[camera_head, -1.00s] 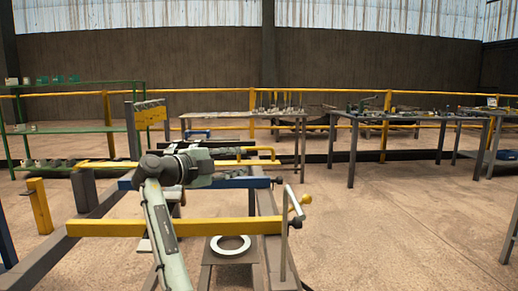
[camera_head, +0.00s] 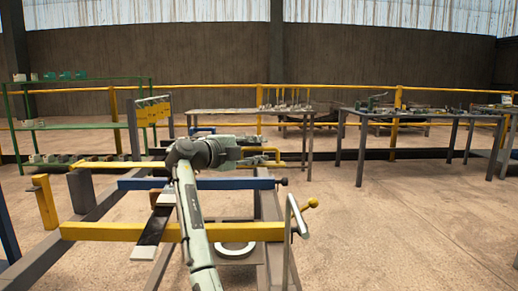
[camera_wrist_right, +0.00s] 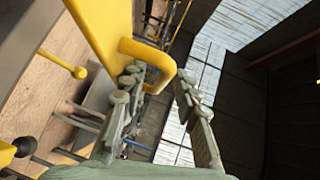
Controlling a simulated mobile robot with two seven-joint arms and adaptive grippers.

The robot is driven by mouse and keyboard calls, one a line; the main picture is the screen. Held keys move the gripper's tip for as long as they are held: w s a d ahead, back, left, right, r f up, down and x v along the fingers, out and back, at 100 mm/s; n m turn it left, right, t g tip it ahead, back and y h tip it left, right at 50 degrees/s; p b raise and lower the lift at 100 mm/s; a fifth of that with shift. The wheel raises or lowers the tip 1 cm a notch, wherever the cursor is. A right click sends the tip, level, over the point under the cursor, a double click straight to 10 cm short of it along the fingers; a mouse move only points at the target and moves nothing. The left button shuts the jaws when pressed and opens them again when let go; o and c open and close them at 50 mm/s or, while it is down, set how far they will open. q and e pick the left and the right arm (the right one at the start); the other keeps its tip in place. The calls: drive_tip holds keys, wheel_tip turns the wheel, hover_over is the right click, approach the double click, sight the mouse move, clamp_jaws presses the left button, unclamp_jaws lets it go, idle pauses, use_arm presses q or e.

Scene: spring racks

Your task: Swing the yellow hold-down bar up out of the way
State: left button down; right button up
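The yellow hold-down bar (camera_head: 112,164) lies level across the far part of the rack in the head view, with its middle hidden behind my right arm. Its bent yellow handle (camera_head: 272,150) is at the right end. My right gripper (camera_head: 262,158) is beside that handle. In the right wrist view, the bar (camera_wrist_right: 98,25) comes in from the top and the handle (camera_wrist_right: 150,52) curves between the tips of my open right gripper (camera_wrist_right: 158,80). A gap shows between the handle and the right-hand finger. My left gripper is not in view.
A blue bar (camera_head: 235,184) and a nearer yellow bar (camera_head: 110,231) cross the rack in front. An upright grey lever (camera_head: 291,215) and a yellow knob (camera_head: 313,203) stand at the right. Worktables (camera_head: 425,113) are behind; the floor at the right is clear.

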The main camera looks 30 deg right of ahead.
drive_tip(key=shift+d, duration=0.2)
drive_tip(key=shift+c, duration=0.5)
clamp_jaws()
